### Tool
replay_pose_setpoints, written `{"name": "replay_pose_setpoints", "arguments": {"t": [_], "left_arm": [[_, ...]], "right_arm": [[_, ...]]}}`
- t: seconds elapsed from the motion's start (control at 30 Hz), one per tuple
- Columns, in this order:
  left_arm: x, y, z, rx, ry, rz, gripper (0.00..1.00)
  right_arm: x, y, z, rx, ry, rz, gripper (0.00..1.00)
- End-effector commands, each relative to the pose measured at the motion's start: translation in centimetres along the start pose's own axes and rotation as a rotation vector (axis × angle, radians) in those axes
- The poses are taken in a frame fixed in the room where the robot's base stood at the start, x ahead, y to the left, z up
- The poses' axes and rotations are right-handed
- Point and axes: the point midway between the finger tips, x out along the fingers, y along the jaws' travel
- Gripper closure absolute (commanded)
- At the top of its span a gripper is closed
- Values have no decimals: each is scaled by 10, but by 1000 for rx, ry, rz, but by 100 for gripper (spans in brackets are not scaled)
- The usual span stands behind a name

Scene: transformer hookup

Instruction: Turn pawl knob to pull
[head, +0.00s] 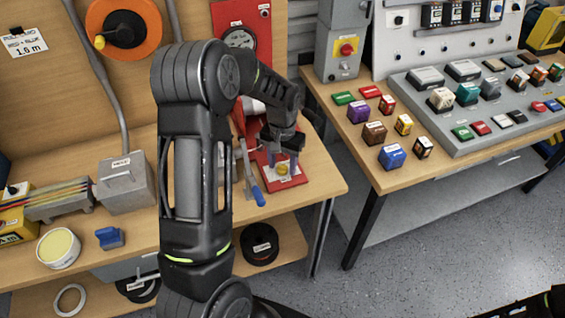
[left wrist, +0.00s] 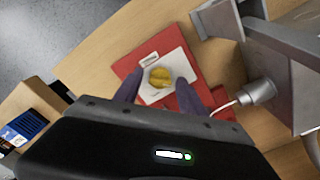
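The pawl knob is a small yellow knob (head: 283,169) on a white plate on a red base (head: 300,183), near the right end of the left bench. It also shows in the left wrist view (left wrist: 160,77), where a small label sits beside it on the plate. My left gripper (head: 282,160) is above the red base, pointing down at the knob. In the left wrist view its two fingers (left wrist: 159,84) are apart, one on each side of the knob, with visible gaps. I cannot tell the knob's setting.
A lever with a blue handle (head: 257,195) stands just left of the red base. A grey metal fixture with a cable plug (left wrist: 257,91) is close to the gripper. A red gauge panel (head: 241,38) stands behind. A second bench (head: 370,170) with coloured blocks is to the right.

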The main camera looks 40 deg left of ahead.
Motion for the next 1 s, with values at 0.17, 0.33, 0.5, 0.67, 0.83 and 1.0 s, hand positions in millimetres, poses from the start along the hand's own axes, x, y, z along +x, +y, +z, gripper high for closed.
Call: {"name": "replay_pose_setpoints", "arguments": {"t": [0.17,0.33,0.5,0.67,0.83,1.0], "left_arm": [[0,0,0,0,0,0,68],[0,0,0,0,0,0,82],[0,0,0,0,0,0,96],[-1,0,0,0,1,0,100],[0,0,0,3,1,0,100],[0,0,0,25,1,0,100]], "right_arm": [[0,0,0,0,0,0,64],[0,0,0,0,0,0,64],[0,0,0,0,0,0,64],[0,0,0,0,0,0,64],[0,0,0,0,0,0,64],[2,0,0,0,1,-1,64]]}}
